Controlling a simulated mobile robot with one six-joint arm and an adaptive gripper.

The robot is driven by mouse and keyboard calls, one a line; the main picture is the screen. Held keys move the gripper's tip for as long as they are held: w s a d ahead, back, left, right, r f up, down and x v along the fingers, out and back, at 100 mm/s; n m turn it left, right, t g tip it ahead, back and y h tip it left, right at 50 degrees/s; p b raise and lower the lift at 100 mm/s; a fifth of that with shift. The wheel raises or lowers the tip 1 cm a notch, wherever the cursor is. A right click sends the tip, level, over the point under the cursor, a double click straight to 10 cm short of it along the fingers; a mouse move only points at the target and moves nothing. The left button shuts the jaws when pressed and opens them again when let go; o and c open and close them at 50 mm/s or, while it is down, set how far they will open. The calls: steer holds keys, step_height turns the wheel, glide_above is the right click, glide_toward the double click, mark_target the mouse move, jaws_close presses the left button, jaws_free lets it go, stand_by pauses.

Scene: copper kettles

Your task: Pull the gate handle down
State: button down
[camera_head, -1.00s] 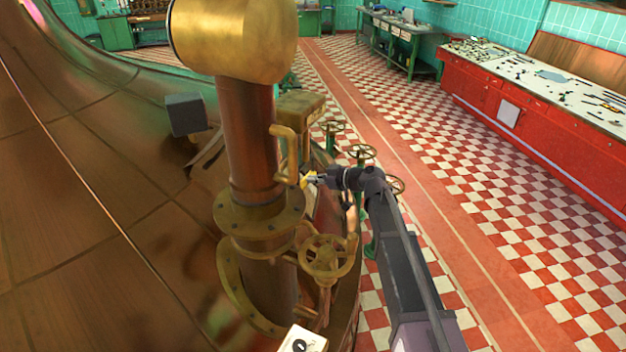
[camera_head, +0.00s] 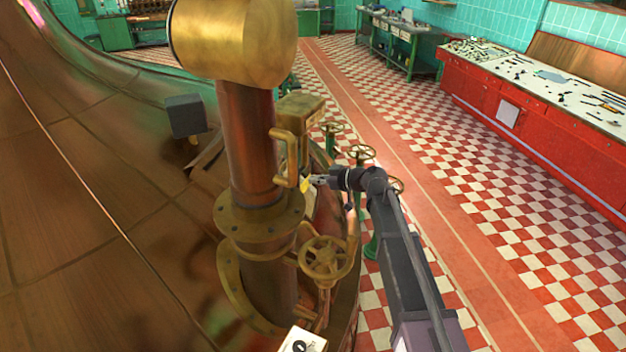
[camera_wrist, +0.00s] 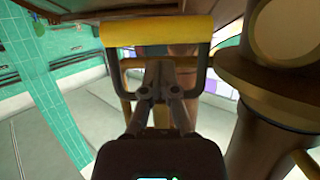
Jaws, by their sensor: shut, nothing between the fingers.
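The gate handle (camera_wrist: 158,31) is a yellow bar on a dark U-shaped frame, across the upper part of the wrist view. In the head view only a small yellow piece of it (camera_head: 305,185) shows beside my fingertips. My gripper (camera_wrist: 160,72) is shut and empty. In the wrist view its fingers appear between the frame's two side arms, just below the yellow bar in the picture. I cannot tell whether they touch it. In the head view my gripper (camera_head: 317,181) is right of the copper column.
A copper column (camera_head: 247,140) with a brass loop (camera_head: 287,158) stands left of my gripper. A brass handwheel (camera_head: 326,260) is below it. Green-posted valve wheels (camera_head: 361,152) stand behind and to the right. The checkered floor (camera_head: 490,200) at right is clear.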

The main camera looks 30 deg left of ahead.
steer(key=r+p+v, duration=0.1)
steer(key=p+v, duration=0.3)
steer(key=v, duration=0.7)
steer(key=shift+r+p, duration=0.3)
steer(key=shift+r, duration=0.1)
steer(key=shift+f, duration=0.1)
steer(key=s+d+f+m+t+h+b, duration=0.1)
steer(key=s+d+f+m+h+b, duration=0.3)
steer(key=d+f, duration=0.6)
steer(key=s+d+f+m+h+b, duration=0.25)
steer(key=d+f+m+h, duration=0.35)
steer(key=d, duration=0.8)
steer(key=s+d+f+m+h+b, duration=0.2)
steer(key=s+d+f+m+b, duration=0.1)
steer(key=d, duration=0.7)
steer(key=s+d+f+m+h+b, duration=0.2)
steer(key=s+d+f+m, duration=0.3)
steer(key=d, duration=0.6)
steer(key=shift+s+d+f+b, duration=0.25)
steer(key=shift+s+f+b, duration=0.15)
steer(key=shift+f, duration=0.05)
